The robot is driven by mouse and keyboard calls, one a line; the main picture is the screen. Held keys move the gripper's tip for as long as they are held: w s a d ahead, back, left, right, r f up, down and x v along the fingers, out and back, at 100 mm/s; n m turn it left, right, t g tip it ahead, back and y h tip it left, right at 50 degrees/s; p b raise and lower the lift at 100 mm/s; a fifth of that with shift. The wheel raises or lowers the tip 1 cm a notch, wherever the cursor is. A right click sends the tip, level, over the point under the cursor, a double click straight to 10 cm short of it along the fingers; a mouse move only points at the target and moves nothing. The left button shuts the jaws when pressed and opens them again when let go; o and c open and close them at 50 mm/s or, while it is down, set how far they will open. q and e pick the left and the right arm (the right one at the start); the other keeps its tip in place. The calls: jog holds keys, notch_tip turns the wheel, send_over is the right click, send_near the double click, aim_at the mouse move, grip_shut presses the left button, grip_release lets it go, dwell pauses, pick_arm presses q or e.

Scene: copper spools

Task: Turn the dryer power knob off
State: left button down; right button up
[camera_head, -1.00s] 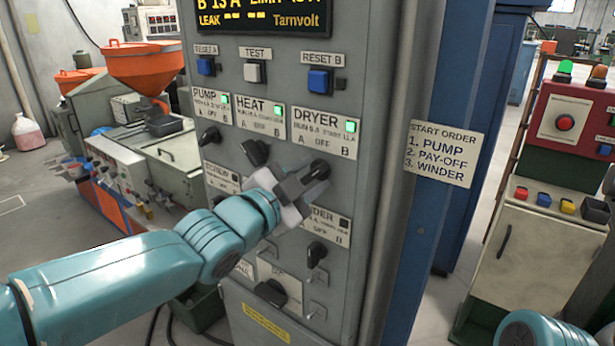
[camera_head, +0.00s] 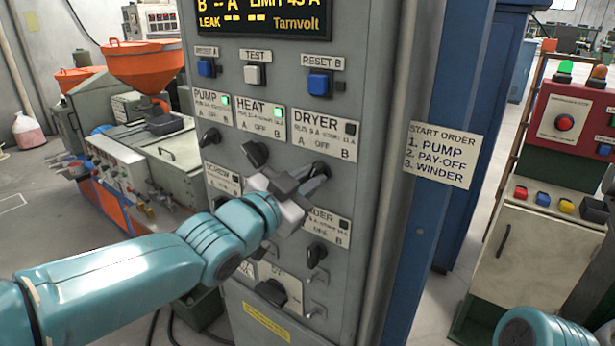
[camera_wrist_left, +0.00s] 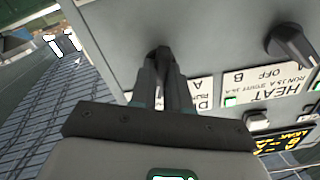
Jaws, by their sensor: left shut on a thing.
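The dryer power knob (camera_head: 320,168) is a black knob below the white DRYER label (camera_head: 318,122) on the grey panel. My left gripper (camera_head: 312,181) reaches it from the lower left and is shut on it, hiding most of it. In the left wrist view the dark knob (camera_wrist_left: 160,54) sits between the fingertips (camera_wrist_left: 159,66) against the panel. Its exact pointing direction is hard to read. The small dryer lamp (camera_head: 350,129) is dark. My right gripper is out of view.
The heat knob (camera_head: 254,153) is close to the left, and the pump knob (camera_head: 210,137) is farther left. Their lamps are green. A winder knob (camera_head: 316,254) sits below my gripper. A start-order sign (camera_head: 443,155) hangs to the right.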

pick_arm(q)
jog(key=shift+n+p, duration=0.5)
jog(key=shift+n, duration=1.8)
jog(key=c, duration=1.1)
grip_release()
jog(key=shift+d, duration=0.1)
jog(key=b+v, duration=0.1)
jog(key=v, duration=1.5)
jog(key=shift+b, duration=0.4)
